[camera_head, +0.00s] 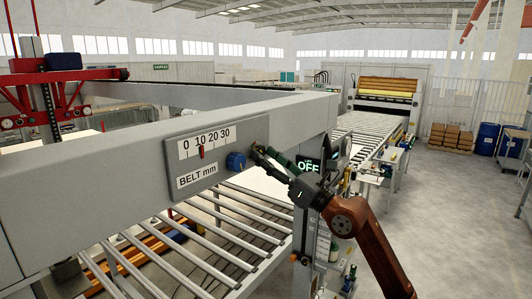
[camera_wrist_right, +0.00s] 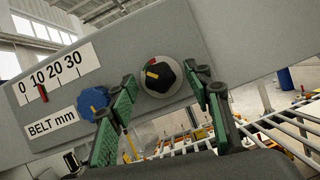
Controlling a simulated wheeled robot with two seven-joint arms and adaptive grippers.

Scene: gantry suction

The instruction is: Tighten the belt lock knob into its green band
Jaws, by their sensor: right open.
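The belt lock knob (camera_wrist_right: 163,75) is a black lobed knob with a yellow pointer mark, on a pale round plate on the grey beam. A small red patch shows at the plate's upper edge; I cannot make out the green band. My right gripper (camera_wrist_right: 168,84) is open, its green-padded fingers on either side of the knob, with visible gaps and no clear contact. In the head view the right gripper (camera_head: 272,161) is at the beam face and largely hides the knob. My left gripper is not in view.
A blue knob (camera_wrist_right: 93,101) sits just left of the fingers. The BELT mm scale (camera_head: 203,142) has its red pointer near 10. A dark OFF display (camera_head: 308,165) is right of the gripper. Metal rollers (camera_head: 215,228) run below the beam.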

